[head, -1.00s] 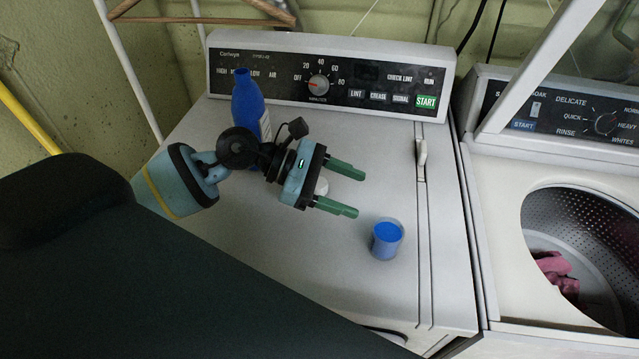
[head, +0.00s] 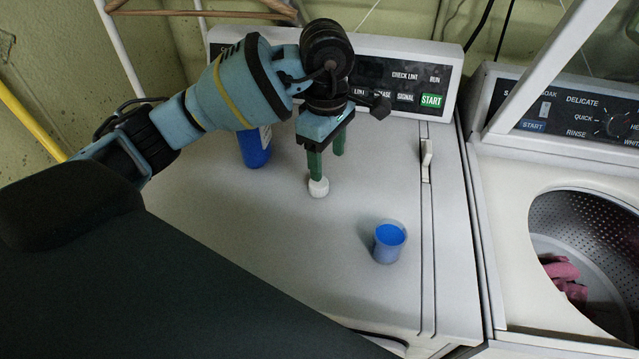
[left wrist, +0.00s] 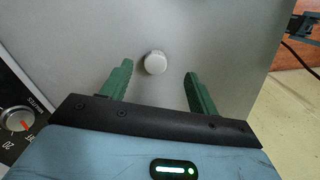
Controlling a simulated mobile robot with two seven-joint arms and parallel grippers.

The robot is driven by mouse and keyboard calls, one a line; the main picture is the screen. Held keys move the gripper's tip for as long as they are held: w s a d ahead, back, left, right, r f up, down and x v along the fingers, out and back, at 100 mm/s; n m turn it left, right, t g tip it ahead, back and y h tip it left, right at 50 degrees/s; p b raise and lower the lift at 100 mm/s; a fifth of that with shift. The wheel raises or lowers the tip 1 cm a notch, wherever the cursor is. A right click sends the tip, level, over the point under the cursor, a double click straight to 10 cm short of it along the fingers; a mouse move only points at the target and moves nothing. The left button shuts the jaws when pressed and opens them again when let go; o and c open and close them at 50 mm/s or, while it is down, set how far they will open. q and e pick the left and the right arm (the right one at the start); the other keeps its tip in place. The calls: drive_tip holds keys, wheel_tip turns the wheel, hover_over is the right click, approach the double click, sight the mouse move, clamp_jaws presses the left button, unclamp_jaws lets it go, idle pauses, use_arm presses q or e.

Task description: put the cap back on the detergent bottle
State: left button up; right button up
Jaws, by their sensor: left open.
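The blue detergent bottle (head: 255,147) stands on the dryer top, its upper part hidden behind my left arm in the head view. The white cap (head: 319,187) lies on the dryer top to the right of the bottle. It also shows in the left wrist view (left wrist: 155,63), just beyond the fingertips and between their lines. My left gripper (head: 324,172) points down over the cap with its green fingers open; in the left wrist view (left wrist: 157,78) nothing is between the fingers. My right gripper is not in view.
A blue-filled cup (head: 388,242) stands on the dryer top (head: 290,250) to the front right of the cap. The dryer's control panel (head: 405,85) rises behind. An open washer (head: 500,220) with pink cloth (head: 563,275) inside is at right.

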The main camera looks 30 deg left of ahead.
sight(322, 183)
use_arm(q)
drive_tip(key=shift+w+a+r, duration=0.1)
drive_tip(key=shift+a+r, duration=0.1)
drive_tip(key=shift+f, duration=1.3)
drive_tip(key=f, duration=0.2)
drive_tip(key=a+f, duration=0.1)
drive_tip(key=f, duration=0.1)
drive_tip(key=shift+f+p, duration=0.2)
drive_tip(key=shift+p, duration=0.1)
drive_tip(key=shift+w+f, duration=0.1)
drive_tip(key=shift+f, duration=0.3)
drive_tip(key=shift+c, duration=0.4)
drive_tip(key=c, duration=1)
drive_tip(key=shift+o, duration=0.2)
